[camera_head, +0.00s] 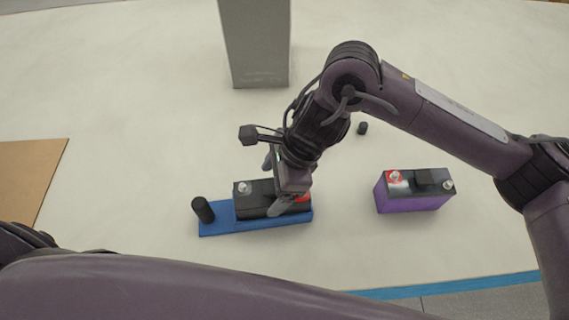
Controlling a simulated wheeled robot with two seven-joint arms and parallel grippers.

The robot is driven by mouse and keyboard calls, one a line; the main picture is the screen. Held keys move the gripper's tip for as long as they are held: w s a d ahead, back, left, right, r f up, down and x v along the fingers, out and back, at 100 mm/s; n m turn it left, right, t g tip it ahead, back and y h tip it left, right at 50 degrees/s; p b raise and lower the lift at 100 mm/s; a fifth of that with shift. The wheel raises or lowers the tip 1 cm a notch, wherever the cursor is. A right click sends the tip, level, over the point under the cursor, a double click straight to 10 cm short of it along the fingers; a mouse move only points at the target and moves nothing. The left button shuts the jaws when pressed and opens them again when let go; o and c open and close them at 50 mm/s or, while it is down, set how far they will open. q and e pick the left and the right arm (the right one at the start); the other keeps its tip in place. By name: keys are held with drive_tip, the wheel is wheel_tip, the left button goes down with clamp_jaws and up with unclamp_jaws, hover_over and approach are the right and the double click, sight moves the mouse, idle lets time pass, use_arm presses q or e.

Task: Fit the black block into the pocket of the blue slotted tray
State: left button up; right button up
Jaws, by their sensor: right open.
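The black block (251,205) looks like a battery with a pale terminal post on top and a red patch at its right end. It sits on or in the blue slotted tray (221,224); I cannot tell whether it is fully down in the pocket. A black upright peg (203,210) stands at the tray's left end. My right gripper (274,187) is open, with its fingers on either side of the block near its right half, and it hides part of the block's top. My left gripper is not in view.
A purple and black battery (414,192) stands to the right. A small black cylinder (362,128) stands behind it. A grey column (256,45) is at the back. A brown board (30,178) lies at the left. The pale surface between them is clear, with a blue front edge (459,286).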

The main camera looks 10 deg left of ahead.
drive_tip(key=v, duration=0.8)
drive_tip(key=shift+b, duration=0.35)
